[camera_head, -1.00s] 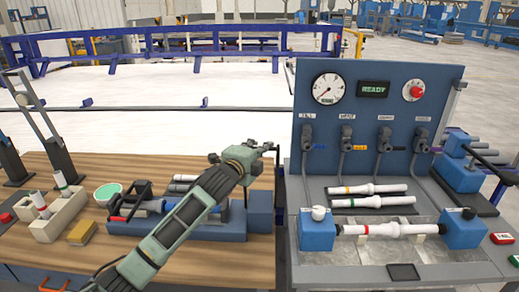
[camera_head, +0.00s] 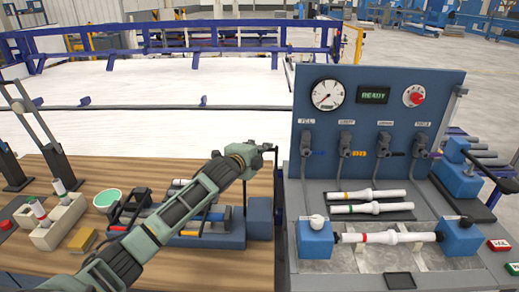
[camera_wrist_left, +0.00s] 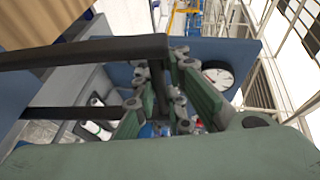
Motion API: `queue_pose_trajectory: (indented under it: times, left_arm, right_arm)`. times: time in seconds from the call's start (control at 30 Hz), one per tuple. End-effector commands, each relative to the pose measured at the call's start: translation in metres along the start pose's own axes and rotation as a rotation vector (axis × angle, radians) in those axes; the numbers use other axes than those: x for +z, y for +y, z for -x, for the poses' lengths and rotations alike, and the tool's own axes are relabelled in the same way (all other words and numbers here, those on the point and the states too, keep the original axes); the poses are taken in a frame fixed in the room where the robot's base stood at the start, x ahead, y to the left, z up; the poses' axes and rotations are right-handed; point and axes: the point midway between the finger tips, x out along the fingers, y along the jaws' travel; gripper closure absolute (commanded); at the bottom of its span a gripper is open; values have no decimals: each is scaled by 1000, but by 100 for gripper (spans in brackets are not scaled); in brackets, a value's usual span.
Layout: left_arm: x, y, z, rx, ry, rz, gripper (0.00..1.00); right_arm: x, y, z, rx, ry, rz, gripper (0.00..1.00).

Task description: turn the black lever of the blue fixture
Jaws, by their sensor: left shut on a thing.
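The blue fixture (camera_head: 205,241) lies on the wooden bench in the head view, with a blue block (camera_head: 259,214) at its right end. My left gripper (camera_head: 268,148) is above that block. It is shut, apparently on the black lever (camera_head: 276,160), whose thin dark part shows at the gripper's tip. In the left wrist view a dark bar (camera_wrist_left: 80,52), apparently part of the lever, runs in from the left towards the gripper's fingers (camera_wrist_left: 165,105). The exact contact is hidden. My forearm covers part of the fixture. My right gripper is out of view.
A blue gauge panel (camera_head: 375,90) stands right of the bench, with white pipes (camera_head: 370,194) and a pipe between two blue blocks (camera_head: 316,240) before it. A cream holder (camera_head: 58,228), a yellow block (camera_head: 83,240) and a green-topped cup (camera_head: 107,198) are at left.

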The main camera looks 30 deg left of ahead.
Motion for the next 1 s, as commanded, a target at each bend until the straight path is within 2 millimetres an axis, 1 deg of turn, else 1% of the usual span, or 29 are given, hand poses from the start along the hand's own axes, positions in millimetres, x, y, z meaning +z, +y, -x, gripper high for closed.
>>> queue_pose_trajectory:
  times: [0.03, 0.23, 0.53, 0.63, 0.77, 1.0]
  left_arm:
    - [2, 2, 0, 4, -4, -3, 89]
    - [1, 1, 0, 3, -3, -2, 72]
    - [0, 0, 1, 1, -1, -2, 72]
    - [1, 0, 6, 1, -1, -3, 72]
    - [1, 1, 22, 2, -1, -6, 72]
    - [1, 2, 71, 4, -1, -6, 72]
  right_arm:
    - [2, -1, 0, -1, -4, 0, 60]
    - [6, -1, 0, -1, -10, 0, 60]
    - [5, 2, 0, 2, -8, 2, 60]
    - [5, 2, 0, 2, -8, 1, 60]
    - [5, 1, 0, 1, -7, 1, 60]
    - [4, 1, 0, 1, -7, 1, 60]
